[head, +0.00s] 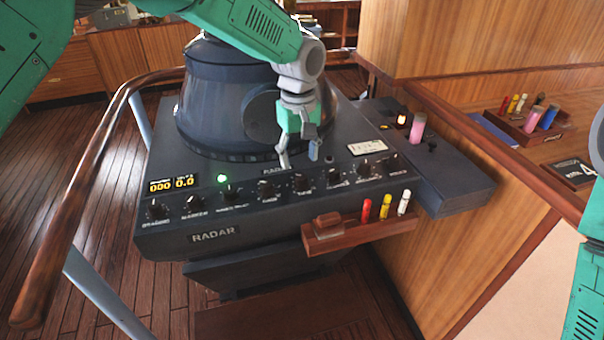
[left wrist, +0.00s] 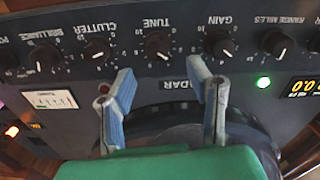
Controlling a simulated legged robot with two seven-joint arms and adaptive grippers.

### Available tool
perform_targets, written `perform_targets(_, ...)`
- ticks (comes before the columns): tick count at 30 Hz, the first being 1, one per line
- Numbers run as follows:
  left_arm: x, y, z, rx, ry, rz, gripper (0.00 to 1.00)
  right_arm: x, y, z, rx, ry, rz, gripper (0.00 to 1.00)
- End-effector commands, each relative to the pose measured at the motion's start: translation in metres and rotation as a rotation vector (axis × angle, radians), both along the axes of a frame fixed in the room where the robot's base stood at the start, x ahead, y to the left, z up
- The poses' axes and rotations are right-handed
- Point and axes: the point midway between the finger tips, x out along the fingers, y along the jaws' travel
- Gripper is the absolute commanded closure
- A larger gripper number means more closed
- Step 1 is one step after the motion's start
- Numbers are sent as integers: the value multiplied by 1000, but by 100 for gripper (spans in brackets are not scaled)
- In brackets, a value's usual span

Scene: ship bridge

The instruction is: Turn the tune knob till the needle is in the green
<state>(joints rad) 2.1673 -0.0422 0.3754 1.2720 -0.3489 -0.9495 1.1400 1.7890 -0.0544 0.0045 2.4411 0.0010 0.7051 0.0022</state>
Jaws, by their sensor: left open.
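The tune knob (head: 302,183) is a black knob in the row on the radar console's front panel. In the left wrist view the tune knob (left wrist: 157,45) shows upside down under its "TUNE" label, between gain and clutter. My left gripper (head: 299,160) hangs just behind the knob row.
Gain (left wrist: 220,45) and clutter (left wrist: 97,50) knobs flank the tune knob closely. The radar hood (head: 225,100) rises behind the gripper. A wooden tray (head: 345,238) with coloured pens juts from the console front. A wooden rail (head: 95,170) runs along the left.

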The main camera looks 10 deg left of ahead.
Motion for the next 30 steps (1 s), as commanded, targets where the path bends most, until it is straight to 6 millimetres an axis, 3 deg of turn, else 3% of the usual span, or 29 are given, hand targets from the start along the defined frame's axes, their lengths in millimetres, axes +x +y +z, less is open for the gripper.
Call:
perform_targets(3,-2,-4,-23,2,3,-2,54,0,0,4,0,-1,1,60)
perform_targets(9,-2,-8,-48,7,1,-2,54,0,0,6,0,-1,1,60)
perform_targets(21,-1,-3,-58,3,-2,-2,54,0,0,7,0,-1,0,60)
perform_targets(22,-1,-2,-58,1,-2,-2,58,0,0,7,0,-1,0,60)
perform_targets(24,-1,-1,-58,1,-2,-2,82,0,0,7,0,0,0,60)
perform_targets(26,-1,-1,-58,0,-2,-1,100,0,0,7,0,-1,0,60)
perform_targets(30,0,-3,-58,5,-2,-1,100,0,0,7,0,0,1,60)
